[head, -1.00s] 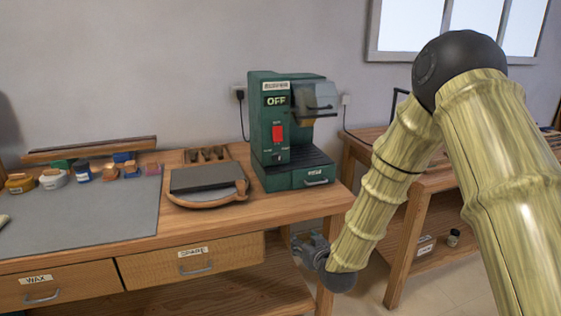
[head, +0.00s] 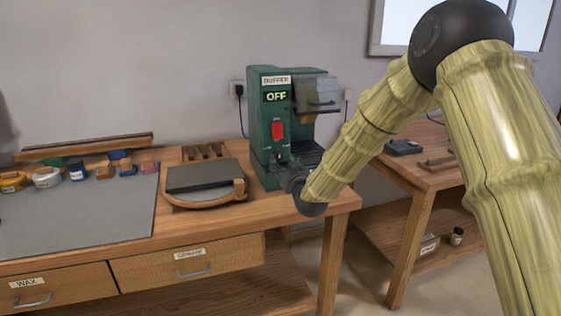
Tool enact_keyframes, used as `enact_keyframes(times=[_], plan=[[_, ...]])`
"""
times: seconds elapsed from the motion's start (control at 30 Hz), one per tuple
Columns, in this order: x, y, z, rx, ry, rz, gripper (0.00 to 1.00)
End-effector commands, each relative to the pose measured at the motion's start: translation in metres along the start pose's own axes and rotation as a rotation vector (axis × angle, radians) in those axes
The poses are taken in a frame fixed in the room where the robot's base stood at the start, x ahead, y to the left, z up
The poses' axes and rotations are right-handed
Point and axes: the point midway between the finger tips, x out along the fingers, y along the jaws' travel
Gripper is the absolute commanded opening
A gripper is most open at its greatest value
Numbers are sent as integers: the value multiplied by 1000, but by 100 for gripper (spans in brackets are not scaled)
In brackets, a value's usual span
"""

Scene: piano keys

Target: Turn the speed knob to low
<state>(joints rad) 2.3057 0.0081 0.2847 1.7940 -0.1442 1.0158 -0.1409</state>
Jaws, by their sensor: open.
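The green buffer machine (head: 262,130) stands on the wooden bench. Its display (head: 276,97) reads OFF, and a red switch (head: 278,131) sits below that. The speed knob is low on the front panel, under the red switch. It is very small here and partly behind my gripper, so its setting cannot be read. My gripper (head: 281,170) is open, right in front of the lower front panel by the knob. Whether it touches the knob cannot be told. The machine's lower drawer is largely hidden behind my gripper and wrist.
Several small jars and blocks stand at the left around a grey mat (head: 90,215). A second bench (head: 425,175) is at the right, behind my arm.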

Motion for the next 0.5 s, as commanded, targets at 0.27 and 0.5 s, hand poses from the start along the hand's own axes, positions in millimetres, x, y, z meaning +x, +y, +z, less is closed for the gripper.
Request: enact_keyframes(times=[0.27, 0.5], plan=[[28, -1, 0, 0, 0, -1, 51], [32, -1, 0, 0, 0, -1, 51]])
